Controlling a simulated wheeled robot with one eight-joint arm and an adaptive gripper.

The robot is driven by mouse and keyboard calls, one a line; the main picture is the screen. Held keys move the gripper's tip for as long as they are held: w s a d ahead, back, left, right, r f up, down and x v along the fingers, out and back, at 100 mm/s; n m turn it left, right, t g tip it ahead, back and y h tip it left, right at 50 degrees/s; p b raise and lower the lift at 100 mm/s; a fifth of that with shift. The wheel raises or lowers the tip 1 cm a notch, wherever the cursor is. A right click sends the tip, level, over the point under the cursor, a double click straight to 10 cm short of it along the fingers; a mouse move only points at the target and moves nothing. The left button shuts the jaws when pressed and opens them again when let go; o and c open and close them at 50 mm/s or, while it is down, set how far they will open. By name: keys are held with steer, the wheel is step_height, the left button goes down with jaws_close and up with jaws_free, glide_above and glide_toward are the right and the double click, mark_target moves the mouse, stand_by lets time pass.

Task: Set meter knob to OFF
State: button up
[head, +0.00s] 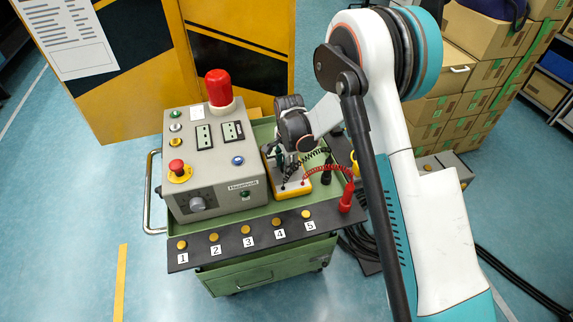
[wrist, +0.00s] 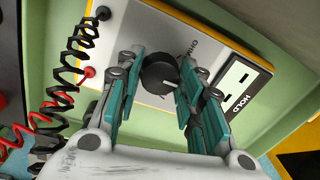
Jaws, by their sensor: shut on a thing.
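The meter (head: 294,189) is a yellow-edged unit with a light face, lying on the green cart top right of the grey control box. In the wrist view the meter (wrist: 125,14) shows its black round knob (wrist: 158,72), a display and a "HOLD" label. My gripper (wrist: 160,76) has its teal-padded fingers on both sides of the knob, shut on it. In the head view my gripper (head: 284,153) comes down over the meter and hides the knob. The knob's markings are mostly hidden, so I cannot tell its setting.
Coiled red (wrist: 38,128) and black leads plug into the meter beside my fingers. A red probe (head: 347,198) stands at the cart's right. The grey control box (head: 215,160) with a red lamp (head: 219,88) stands close on the left. Numbered buttons line the front strip (head: 262,238).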

stand_by(0.3)
steer(key=o, duration=1.1)
steer(key=shift+c, duration=0.2)
step_height(320, 180, up, 12)
steer(key=shift+s+d, duration=0.15)
steer(key=shift+s, duration=0.15)
